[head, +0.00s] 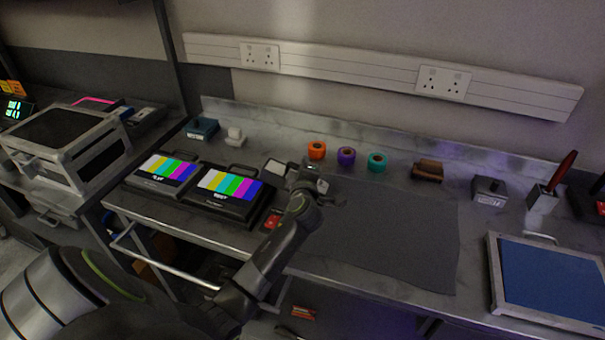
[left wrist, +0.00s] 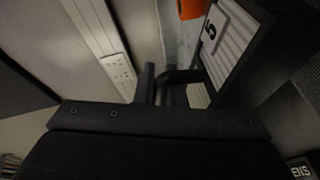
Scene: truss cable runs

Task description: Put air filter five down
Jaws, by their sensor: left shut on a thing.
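Air filter five (left wrist: 224,66) has a dark frame, white pleats and a plate marked 5 in the left wrist view. My left gripper (left wrist: 168,82) is shut on its edge, with the fingers partly hidden by the wrist housing. In the head view my left gripper (head: 312,187) is over the bench, at the left edge of the dark grey mat (head: 400,235). A small pale panel with a dark rim (head: 276,167) shows just left of the gripper and seems to be the filter. The arm hides part of this area. My right gripper is not in view.
Orange (head: 316,150), purple (head: 346,156) and teal (head: 377,162) rolls stand behind the mat, with a brown block (head: 428,171) to their right. Two colour-bar monitors (head: 228,193) lie left. A blue framed panel (head: 550,281) lies right. Most of the mat is clear.

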